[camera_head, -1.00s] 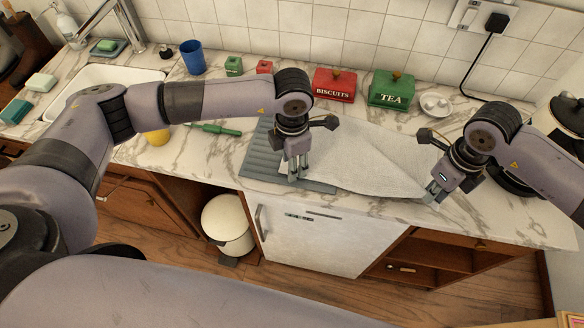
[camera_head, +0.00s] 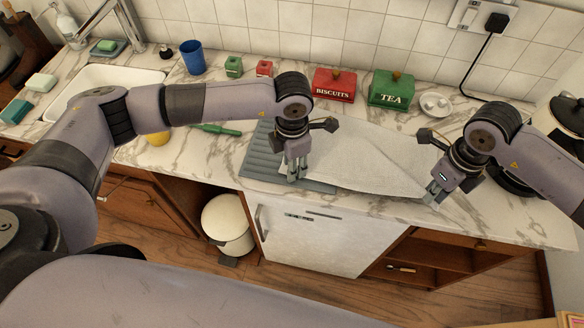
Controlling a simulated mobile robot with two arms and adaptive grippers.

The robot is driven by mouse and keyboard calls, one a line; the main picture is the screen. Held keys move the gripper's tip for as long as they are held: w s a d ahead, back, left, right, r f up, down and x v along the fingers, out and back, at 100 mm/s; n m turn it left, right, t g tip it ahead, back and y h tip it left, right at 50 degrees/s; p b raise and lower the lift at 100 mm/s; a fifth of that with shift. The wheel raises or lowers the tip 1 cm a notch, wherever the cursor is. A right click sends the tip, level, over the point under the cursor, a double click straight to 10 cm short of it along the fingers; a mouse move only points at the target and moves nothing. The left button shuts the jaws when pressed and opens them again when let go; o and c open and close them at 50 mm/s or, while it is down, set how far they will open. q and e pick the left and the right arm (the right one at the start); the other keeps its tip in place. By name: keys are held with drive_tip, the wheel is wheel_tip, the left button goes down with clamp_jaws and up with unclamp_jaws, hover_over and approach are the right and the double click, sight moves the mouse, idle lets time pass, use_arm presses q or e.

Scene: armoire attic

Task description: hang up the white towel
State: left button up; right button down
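The white towel (camera_head: 365,160) lies spread out on the marble counter, its left part over a grey ribbed mat (camera_head: 262,160). My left gripper (camera_head: 295,174) points down at the towel's left front corner. Its fingers look close together, but I cannot tell whether cloth is between them. My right gripper (camera_head: 433,197) is at the towel's right front corner, low over the counter's front edge. Its fingers also look close together, and whether they pinch the towel is not clear. No hook or rail for the towel is clearly visible.
A red BISCUITS tin (camera_head: 334,86) and a green TEA tin (camera_head: 391,91) stand behind the towel. A small white dish (camera_head: 435,104) is to their right. A dark pot (camera_head: 566,115) stands far right.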

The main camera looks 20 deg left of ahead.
use_arm(q)
drive_tip(key=shift+s+f, duration=0.1)
clamp_jaws()
idle(0.3)
idle(0.4)
drive_tip(key=shift+r, duration=2.55)
